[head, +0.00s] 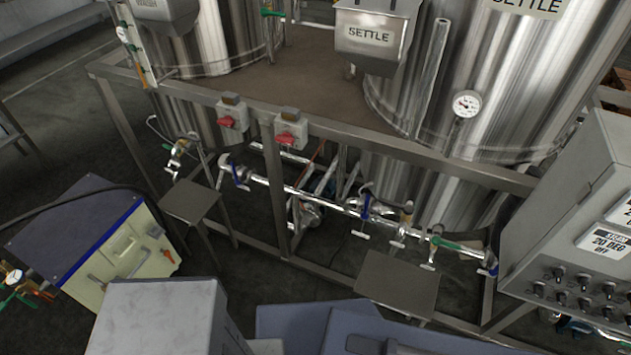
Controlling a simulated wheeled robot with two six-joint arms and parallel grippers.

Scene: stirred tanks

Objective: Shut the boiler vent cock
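No label for a boiler vent cock can be read in the head view. A low box with a dark top and cream front (125,262) stands on the floor at the left; I cannot tell if it is the boiler. At the left edge, partly cut off, are a small dial gauge (14,277) and a green-handled valve (10,296). Whether that valve is the vent cock, and whether it is open, I cannot tell. Neither of my grippers is in view.
A steel frame (340,137) carries tanks, one labelled SETTLE (529,6). Below run pipes with blue-handled valves (366,207) and a green-handled one (446,243). A grey control panel (575,220) stands at the right. Bare floor (55,130) shows at the left.

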